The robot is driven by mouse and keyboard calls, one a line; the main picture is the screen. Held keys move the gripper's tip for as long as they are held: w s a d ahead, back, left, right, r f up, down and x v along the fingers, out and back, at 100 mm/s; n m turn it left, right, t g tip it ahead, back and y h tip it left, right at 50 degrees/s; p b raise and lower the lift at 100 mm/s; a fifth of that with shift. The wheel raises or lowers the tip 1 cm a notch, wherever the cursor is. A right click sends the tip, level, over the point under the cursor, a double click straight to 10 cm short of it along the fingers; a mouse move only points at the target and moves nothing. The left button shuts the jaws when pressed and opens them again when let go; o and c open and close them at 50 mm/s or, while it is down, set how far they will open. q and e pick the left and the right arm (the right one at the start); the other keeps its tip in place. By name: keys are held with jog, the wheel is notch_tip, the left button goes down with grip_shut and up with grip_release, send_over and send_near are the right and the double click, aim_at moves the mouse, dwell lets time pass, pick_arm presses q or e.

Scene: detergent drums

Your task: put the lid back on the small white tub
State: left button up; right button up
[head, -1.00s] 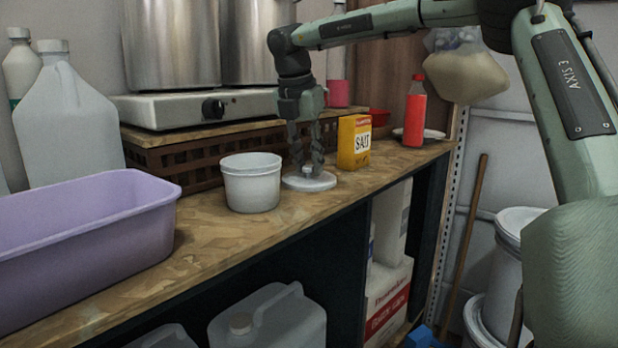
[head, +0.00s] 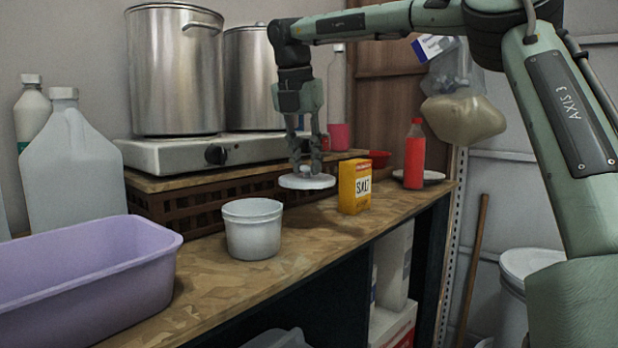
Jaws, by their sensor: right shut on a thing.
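The small white tub (head: 253,232) stands upright and uncovered on the wooden counter, in the middle of the head view. The round white lid (head: 307,182) is held level in the air, to the right of the tub and higher than its rim. My right gripper (head: 306,168) points down and is shut on the lid from above; its fingers hide the part of the lid that they grip. The lid and the tub are apart. My left gripper is not in view.
A yellow salt box (head: 355,187) stands close to the right of the lid. A red bottle (head: 414,155) is farther right. A purple basin (head: 85,265) lies left of the tub. A stove (head: 215,152) with two steel pots is behind. The counter (head: 235,290) is bare in front of the tub.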

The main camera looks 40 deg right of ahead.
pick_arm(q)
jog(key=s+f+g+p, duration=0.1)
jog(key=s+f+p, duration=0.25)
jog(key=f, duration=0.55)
pick_arm(e)
jog(key=s+a+r+n+t+y, duration=0.1)
jog(key=a+r+n+y, duration=0.15)
jog(key=a+n, duration=0.55)
jog(key=s+a+r+n+t+y, duration=0.1)
jog(key=a+r+n+y, duration=0.15)
jog(key=a+n, duration=0.5)
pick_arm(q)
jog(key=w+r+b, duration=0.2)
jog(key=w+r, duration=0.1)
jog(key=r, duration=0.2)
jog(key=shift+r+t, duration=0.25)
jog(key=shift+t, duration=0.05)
pick_arm(e)
notch_tip(320, 180, down, 6)
jog(key=d+n+h, duration=0.1)
jog(key=d+n, duration=0.1)
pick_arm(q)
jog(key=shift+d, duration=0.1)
pick_arm(e)
jog(key=shift+w, duration=0.1)
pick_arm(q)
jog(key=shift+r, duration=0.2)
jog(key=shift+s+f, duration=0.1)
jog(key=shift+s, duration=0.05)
